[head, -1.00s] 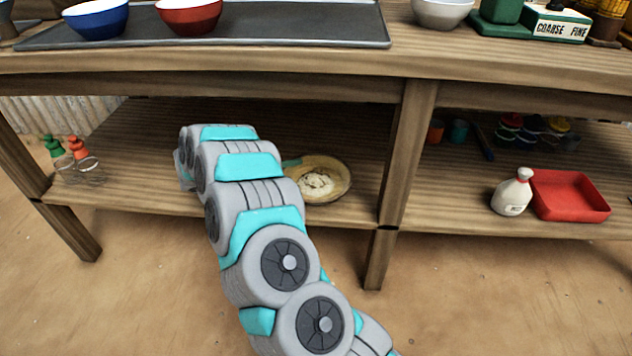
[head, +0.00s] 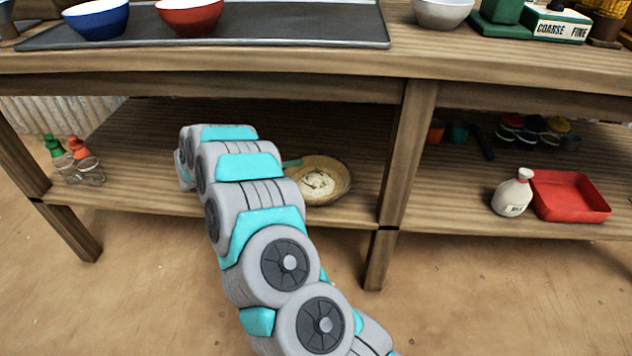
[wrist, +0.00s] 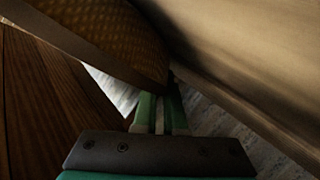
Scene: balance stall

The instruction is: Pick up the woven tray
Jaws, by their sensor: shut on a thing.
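The woven tray (head: 336,194) is round and tan, with a pale, crumbly-looking patch in its middle. In the head view it is at the lower shelf, just right of my arm, which covers part of its left side. In the wrist view its woven surface (wrist: 105,30) and rim fill the upper left, close to the camera. My gripper (wrist: 165,92) has green fingers close together, shut on the tray's rim. In the head view my gripper is mostly hidden behind my arm; a small green piece shows at the tray's left edge. I cannot tell whether the tray touches the shelf.
The wooden lower shelf (head: 140,150) lies beneath the counter, with a post (head: 404,160) right of the tray. Bottles and glass jars (head: 80,165) stand at left. A white jug (head: 513,193) and red tray (head: 568,195) are at right. Bowls stand on the counter above.

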